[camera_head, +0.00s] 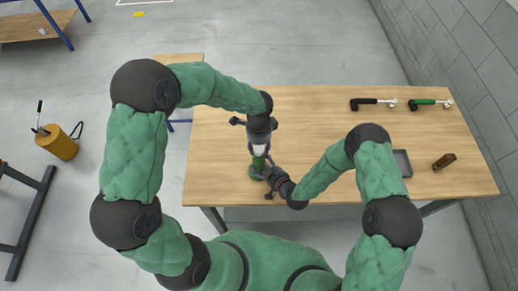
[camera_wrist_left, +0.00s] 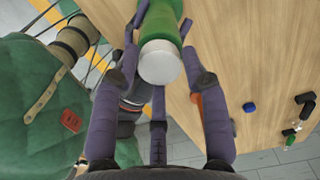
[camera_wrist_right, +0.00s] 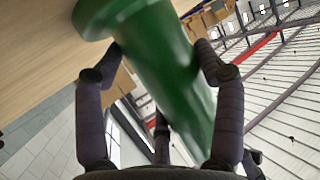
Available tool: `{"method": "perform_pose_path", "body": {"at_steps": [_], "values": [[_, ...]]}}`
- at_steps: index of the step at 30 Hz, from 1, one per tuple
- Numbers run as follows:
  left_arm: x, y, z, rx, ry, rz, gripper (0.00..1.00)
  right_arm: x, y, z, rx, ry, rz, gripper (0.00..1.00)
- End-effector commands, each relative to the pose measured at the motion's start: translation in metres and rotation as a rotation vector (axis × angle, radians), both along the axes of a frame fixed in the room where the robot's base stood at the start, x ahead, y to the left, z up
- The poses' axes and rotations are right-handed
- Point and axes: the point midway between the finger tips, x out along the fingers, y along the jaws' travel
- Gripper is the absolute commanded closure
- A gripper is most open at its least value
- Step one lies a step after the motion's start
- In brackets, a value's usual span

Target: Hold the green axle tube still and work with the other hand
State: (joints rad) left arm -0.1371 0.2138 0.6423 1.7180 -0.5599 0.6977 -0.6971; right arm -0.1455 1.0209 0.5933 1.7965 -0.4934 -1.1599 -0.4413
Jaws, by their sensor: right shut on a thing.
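The green axle tube (camera_head: 258,163) stands upright near the front edge of the wooden table, with a wider green foot and a white top end. My right gripper (camera_head: 268,172) is shut on its lower part from the right; the right wrist view shows the tube (camera_wrist_right: 165,65) between its fingers (camera_wrist_right: 160,60). My left gripper (camera_head: 259,143) is above the tube, pointing down. In the left wrist view its fingers (camera_wrist_left: 165,75) are spread around the white end (camera_wrist_left: 160,62), with a visible gap on each side.
On the wooden table (camera_head: 320,115), a black-handled tool (camera_head: 368,103) and a green-handled tool (camera_head: 432,103) lie at the back right. A grey tray (camera_head: 403,163) and a brown block (camera_head: 444,161) are at the right. The table's middle back is clear.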

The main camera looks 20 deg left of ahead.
Motion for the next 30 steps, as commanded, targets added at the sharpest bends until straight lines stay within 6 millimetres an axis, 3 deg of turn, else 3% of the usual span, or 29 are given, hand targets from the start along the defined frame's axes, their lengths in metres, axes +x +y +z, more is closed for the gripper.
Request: {"method": "perform_pose_path", "body": {"at_steps": [11, 30], "values": [[-0.0002, 0.0, -0.0003, 0.0, 0.001, -0.072, 0.85, -0.0007, -0.0002, -0.0005, 0.001, 0.002, 0.0, 0.7], [-0.0001, 0.0001, -0.0002, 0.0, 0.002, -0.792, 0.86, -0.0007, -0.0002, -0.0005, 0.001, 0.002, 0.0, 0.7]]}}
